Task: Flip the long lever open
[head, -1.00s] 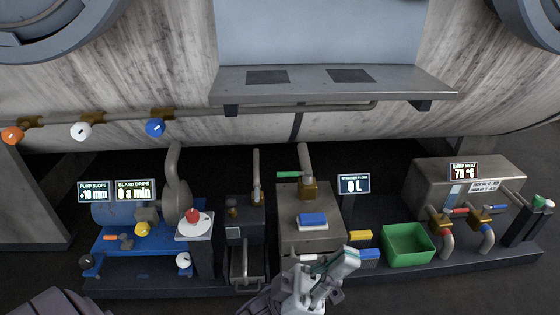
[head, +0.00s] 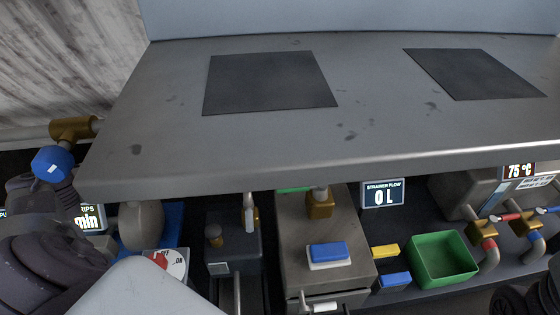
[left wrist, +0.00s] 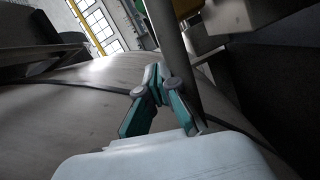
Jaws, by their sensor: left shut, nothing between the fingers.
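My left gripper (left wrist: 158,74) shows in the left wrist view with its teal-edged fingers closed together and nothing between them. A grey upright pipe or bar (left wrist: 174,42) stands just beside and behind the fingertips; contact cannot be told. In the head view my left arm comes in at the lower left, but its fingers are not visible. I cannot tell for sure which part is the long lever. A green handle (head: 294,190) on a brass valve (head: 320,204) shows only partly below the shelf edge. A pale metal handle (head: 249,212) hangs on the pipe left of it. My right gripper is out of view.
A wide grey shelf (head: 250,145) with two dark pads overhangs the equipment and hides its upper parts. A green bin (head: 441,259), yellow block (head: 385,251) and blue block (head: 395,279) sit right of the strainer box (head: 292,235). A blue-knobbed valve (head: 52,165) is at left.

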